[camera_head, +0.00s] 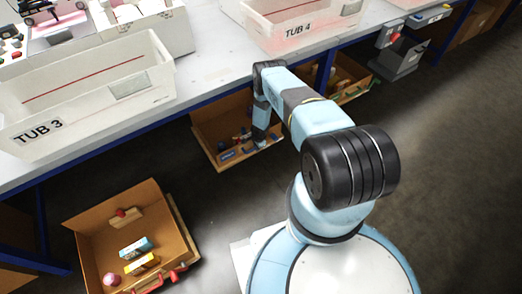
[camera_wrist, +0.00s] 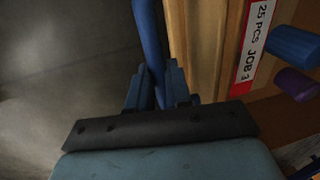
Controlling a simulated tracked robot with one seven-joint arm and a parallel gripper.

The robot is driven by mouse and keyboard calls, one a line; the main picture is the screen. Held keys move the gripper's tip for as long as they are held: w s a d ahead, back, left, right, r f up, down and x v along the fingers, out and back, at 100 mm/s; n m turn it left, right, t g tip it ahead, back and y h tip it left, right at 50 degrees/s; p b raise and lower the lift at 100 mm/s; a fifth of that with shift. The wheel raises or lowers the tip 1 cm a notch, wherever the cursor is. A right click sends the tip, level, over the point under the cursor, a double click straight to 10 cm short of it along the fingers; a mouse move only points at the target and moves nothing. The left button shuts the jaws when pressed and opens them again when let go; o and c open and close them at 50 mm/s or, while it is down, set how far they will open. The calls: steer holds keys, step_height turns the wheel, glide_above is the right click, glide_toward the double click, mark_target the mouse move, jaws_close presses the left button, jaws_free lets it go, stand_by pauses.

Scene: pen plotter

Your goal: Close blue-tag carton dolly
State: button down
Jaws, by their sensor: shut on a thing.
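The blue-tag carton dolly (camera_head: 205,150) is an open brown carton partly under the bench, its near end sticking out past the bench edge. Several small items lie in it. My gripper (camera_head: 261,138) is at its near right side, partly hidden by my arm. In the wrist view my gripper (camera_wrist: 158,88) is shut on a blue bar-like handle (camera_wrist: 149,35), beside the carton's wooden-looking wall (camera_wrist: 206,50). Blue and purple cylinders lie inside the carton at the right of that view. I cannot make out a blue tag.
A carton with a red handle (camera_head: 172,280) stands out on the floor at lower left. Another with a green handle (camera_head: 356,92) is under the bench to the right. TUB 3 (camera_head: 95,110) and TUB 4 (camera_head: 300,38) stand on the bench. Floor at the right is clear.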

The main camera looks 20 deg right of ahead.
steer(key=shift+w+a+r, duration=0.3)
steer(key=shift+w+a, duration=0.15)
steer(key=shift+w, duration=0.1)
steer(key=shift+w+a+r, duration=0.3)
steer(key=shift+w+a, duration=0.15)
steer(key=shift+w, duration=0.1)
steer(key=c, duration=1.4)
jaws_free()
steer(key=o, duration=0.3)
steer(key=shift+s, duration=0.1)
steer(key=shift+o, duration=0.2)
steer(key=shift+s+d+f, duration=0.1)
steer(key=shift+s+d, duration=0.1)
steer(key=shift+d, duration=0.05)
